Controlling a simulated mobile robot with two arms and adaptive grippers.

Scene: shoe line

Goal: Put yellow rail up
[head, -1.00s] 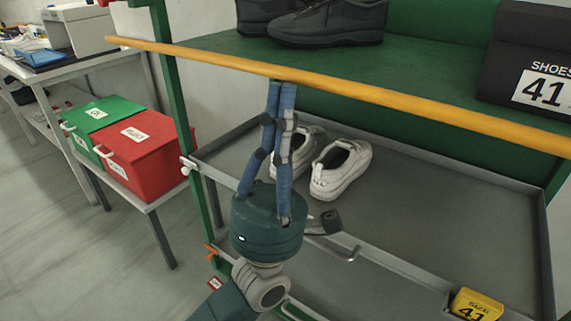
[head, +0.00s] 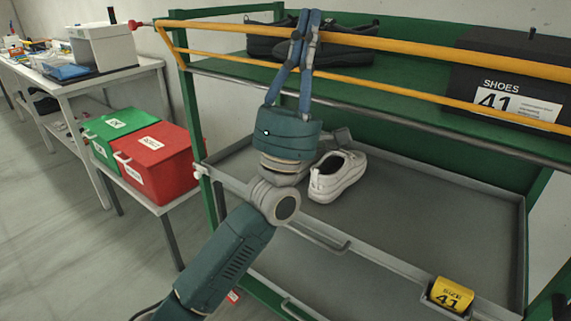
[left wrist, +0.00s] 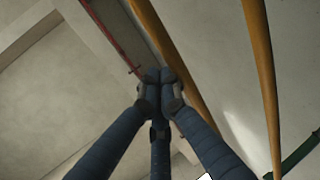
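The yellow rail is a frame of two long bars across the shoe rack, with an upper bar (head: 400,45) and a lower bar (head: 390,85). I cannot identify my right gripper.
Dark shoes (head: 345,50) and a black box marked 41 (head: 510,75) stand behind the rail. A white shoe (head: 338,177) is in the grey tray (head: 400,222). A yellow size block (head: 452,294) sits at the front. Green (head: 105,135) and red bins (head: 160,160) stand left.

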